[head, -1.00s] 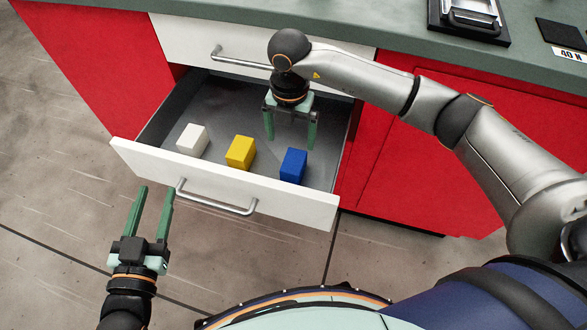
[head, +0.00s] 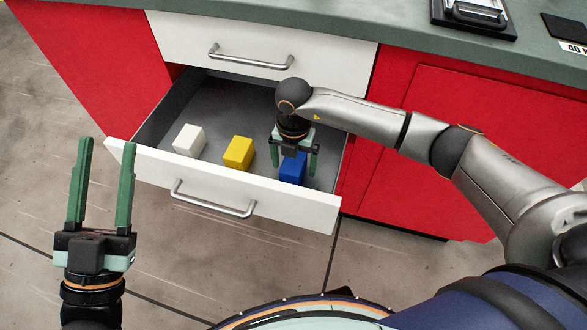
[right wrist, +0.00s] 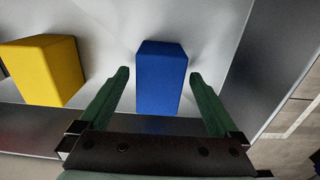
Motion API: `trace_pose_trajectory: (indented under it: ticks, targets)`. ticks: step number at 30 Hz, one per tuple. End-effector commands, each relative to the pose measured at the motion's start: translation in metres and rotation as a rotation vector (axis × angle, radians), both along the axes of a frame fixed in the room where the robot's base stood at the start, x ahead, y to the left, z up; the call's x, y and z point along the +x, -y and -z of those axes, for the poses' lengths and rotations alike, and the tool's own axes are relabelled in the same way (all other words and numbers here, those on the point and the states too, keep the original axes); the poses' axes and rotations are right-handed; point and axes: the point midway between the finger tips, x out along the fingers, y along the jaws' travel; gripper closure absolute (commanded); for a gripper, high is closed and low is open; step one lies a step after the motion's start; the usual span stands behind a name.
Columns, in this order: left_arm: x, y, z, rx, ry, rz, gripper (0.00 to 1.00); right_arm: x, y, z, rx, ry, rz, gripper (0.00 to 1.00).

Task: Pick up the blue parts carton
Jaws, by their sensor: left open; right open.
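The blue parts carton (head: 292,169) stands in the open drawer at its right front, partly hidden by my right gripper. My right gripper (head: 294,168) is open, points down into the drawer and is at the carton. In the right wrist view the blue carton (right wrist: 161,78) shows between and just beyond the tips of the open right gripper (right wrist: 158,80), with a gap on each side. My left gripper (head: 104,150) is open and empty, pointing up in the picture, in front of the drawer's left end.
A yellow carton (head: 239,153) and a white carton (head: 189,140) stand to the left in the same drawer. The yellow one also shows in the right wrist view (right wrist: 42,70). The drawer front (head: 150,172) has a bar handle (head: 212,202). A closed drawer (head: 190,42) is above.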

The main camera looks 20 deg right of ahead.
Motion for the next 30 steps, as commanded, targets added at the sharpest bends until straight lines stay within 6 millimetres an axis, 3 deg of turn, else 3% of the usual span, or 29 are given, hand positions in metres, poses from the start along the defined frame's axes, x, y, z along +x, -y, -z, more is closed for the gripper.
trace_pose_trajectory:
  ticks: [6,14,30]
  targets:
    - [-0.013,0.002,-0.020,0.002,0.102,0.019,0.53,0.000,-0.001,0.015,0.001,-0.002,-0.002,0.03]
    - [-0.014,0.003,-0.022,0.002,0.110,0.020,0.53,0.000,-0.001,0.015,0.001,0.000,-0.002,0.03]
    - [-0.014,0.003,-0.021,0.002,0.107,0.021,0.53,0.000,-0.001,0.015,0.001,0.000,-0.001,0.63]
